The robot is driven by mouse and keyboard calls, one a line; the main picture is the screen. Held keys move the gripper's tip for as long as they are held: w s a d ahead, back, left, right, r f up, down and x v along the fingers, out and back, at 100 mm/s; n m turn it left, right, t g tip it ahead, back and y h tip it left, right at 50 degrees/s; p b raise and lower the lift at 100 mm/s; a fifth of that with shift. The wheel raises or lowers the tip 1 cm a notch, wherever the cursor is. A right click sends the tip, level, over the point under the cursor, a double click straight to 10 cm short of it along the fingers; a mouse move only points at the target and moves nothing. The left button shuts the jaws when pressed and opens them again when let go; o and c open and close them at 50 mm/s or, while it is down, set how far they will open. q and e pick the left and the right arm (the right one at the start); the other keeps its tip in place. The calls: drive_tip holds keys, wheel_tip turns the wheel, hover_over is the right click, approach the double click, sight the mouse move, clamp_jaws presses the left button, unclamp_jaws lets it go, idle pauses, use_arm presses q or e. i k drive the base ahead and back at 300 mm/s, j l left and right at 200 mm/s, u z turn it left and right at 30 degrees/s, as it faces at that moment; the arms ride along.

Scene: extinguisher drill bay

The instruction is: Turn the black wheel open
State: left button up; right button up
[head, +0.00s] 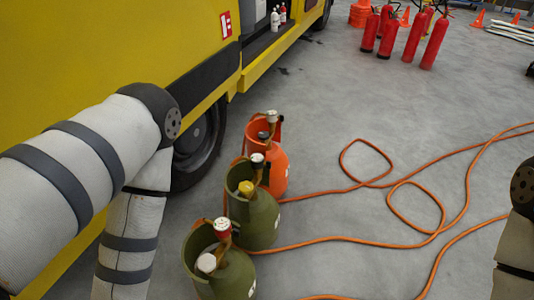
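Three gas cylinders stand in a row beside the yellow vehicle: an orange-red one (275,170) at the back, a green one (260,222) in the middle and a green one (230,278) at the front, cut by the bottom edge. A small dark knob (263,135) on top of the orange cylinder looks like the black wheel; its turn position cannot be told. The middle cylinder has a yellow wheel (246,188), the front one a white wheel (206,262). Both my arms show only as links. Neither gripper is in the picture.
The yellow vehicle (110,45) with a dark tyre (200,145) fills the left. Orange hoses (400,200) loop over the grey floor to the right. Several red extinguishers (412,40) stand at the back, with cones (478,18) behind.

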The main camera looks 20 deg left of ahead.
sight(263, 136)
drive_tip(key=i+l, duration=0.1)
drive_tip(key=l, duration=0.15)
drive_tip(key=i+l+u, duration=0.35)
drive_tip(key=i+l, duration=0.15)
drive_tip(key=i+l+u, duration=0.15)
drive_tip(key=i+l, duration=0.15)
drive_tip(key=l, duration=0.15)
drive_tip(key=i+l+u, duration=0.2)
drive_tip(key=l, duration=0.25)
drive_tip(key=i+j+u, duration=0.15)
drive_tip(key=i, duration=0.25)
drive_tip(key=i+u, duration=0.15)
drive_tip(key=i, duration=0.3)
